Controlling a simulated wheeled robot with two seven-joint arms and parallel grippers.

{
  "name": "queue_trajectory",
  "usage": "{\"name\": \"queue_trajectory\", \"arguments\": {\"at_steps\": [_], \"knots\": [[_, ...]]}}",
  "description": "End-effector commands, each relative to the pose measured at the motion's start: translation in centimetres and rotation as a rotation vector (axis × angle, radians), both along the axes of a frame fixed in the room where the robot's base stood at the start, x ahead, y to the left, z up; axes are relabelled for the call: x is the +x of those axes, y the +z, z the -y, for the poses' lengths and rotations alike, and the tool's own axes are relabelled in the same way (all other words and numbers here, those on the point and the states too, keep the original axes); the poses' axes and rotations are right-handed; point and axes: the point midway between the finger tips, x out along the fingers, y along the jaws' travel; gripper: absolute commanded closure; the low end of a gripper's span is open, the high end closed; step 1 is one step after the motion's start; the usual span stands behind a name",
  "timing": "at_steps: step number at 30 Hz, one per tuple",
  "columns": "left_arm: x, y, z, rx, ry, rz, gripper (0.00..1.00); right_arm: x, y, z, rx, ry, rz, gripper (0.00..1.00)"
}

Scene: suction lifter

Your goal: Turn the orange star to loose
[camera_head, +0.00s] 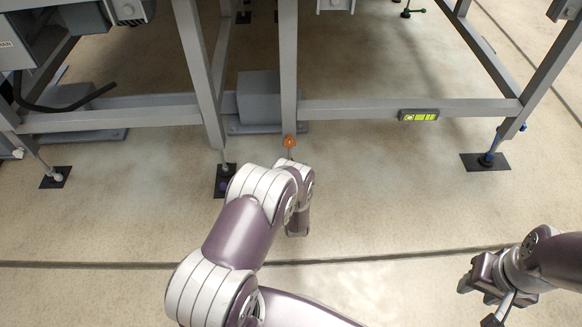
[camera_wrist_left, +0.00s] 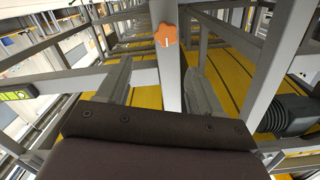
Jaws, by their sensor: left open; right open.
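The orange star (camera_head: 290,142) is a small knob at the lower end of a grey upright post. It also shows in the left wrist view (camera_wrist_left: 166,36), face on, with a short pale mark on it. My left arm reaches up the middle of the head view toward the star, and its wrist hides the gripper there. In the left wrist view my left gripper (camera_wrist_left: 160,82) is open and empty. The star appears beyond its fingers, apart from them. My right gripper (camera_head: 481,298) is open and empty at the lower right, far from the star.
A grey metal frame (camera_head: 350,109) spans the scene, with feet on dark pads (camera_head: 485,162). A grey box (camera_head: 258,97) stands behind the post. The floor in front of the frame is mostly clear.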

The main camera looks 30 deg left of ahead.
Motion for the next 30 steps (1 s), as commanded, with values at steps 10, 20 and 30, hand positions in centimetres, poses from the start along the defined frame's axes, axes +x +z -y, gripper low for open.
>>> {"name": "queue_trajectory", "arguments": {"at_steps": [10, 20, 30], "knots": [[3.8, -1.9, -3.3, 0.036, 0.017, 0.039, 0.34, 0.0, -4.6, 0.0, 0.0, 0.0, 0.002, 0.57], [9.3, -1.6, -6.6, 0.033, 0.015, 0.036, 0.34, 0.0, -8.1, 0.0, 0.0, 0.0, 0.001, 0.57], [9.9, -1.1, -6.9, 0.033, 0.013, 0.033, 0.37, 0.0, -8.1, 0.0, 0.0, 0.0, 0.001, 0.57]]}}
